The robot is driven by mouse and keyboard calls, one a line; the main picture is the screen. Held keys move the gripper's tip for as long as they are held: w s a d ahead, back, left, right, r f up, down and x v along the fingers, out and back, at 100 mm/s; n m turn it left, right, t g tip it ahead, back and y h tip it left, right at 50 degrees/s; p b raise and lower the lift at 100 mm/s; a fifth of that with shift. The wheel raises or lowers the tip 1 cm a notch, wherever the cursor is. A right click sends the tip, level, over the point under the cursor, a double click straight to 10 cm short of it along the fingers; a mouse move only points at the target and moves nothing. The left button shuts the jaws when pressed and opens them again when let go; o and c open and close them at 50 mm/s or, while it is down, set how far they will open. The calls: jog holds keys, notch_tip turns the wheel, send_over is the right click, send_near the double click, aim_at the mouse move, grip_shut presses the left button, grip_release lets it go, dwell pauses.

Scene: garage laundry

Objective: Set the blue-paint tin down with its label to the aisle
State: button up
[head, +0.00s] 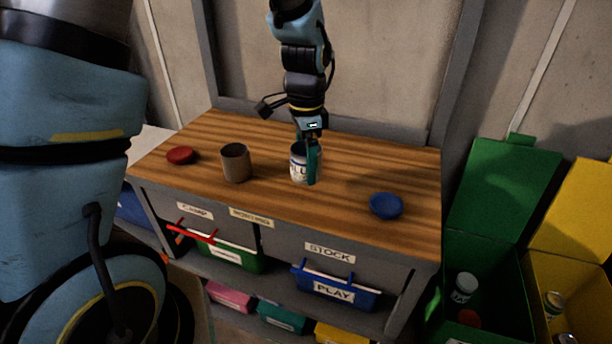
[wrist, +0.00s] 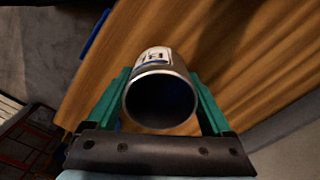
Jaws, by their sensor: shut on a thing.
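The blue-paint tin (head: 298,172) is a small metal can with an open top and a white label with dark letters, partly readable as "LU". It is upright at the middle of the wooden bench top (head: 340,205); I cannot tell whether its base touches the wood. The label faces the bench's front and the head camera, partly covered by a finger. My gripper (head: 306,160) comes from above and is shut on the tin. In the wrist view the tin (wrist: 152,68) sits between the teal fingers, its inside dark and its label on the upper side.
A brown-grey can (head: 236,168) stands left of the tin, with a red lid (head: 181,156) farther left. A blue lid (head: 386,206) lies to the right. Labelled drawers and coloured bins are below. Open green (head: 500,190) and yellow (head: 580,225) boxes stand at the right.

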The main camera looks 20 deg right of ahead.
jog(key=shift+f+p, duration=0.45)
jog(key=shift+f, duration=1.75)
jog(key=shift+f, duration=0.2)
jog(key=o, duration=1.3)
jog(key=shift+r, duration=0.15)
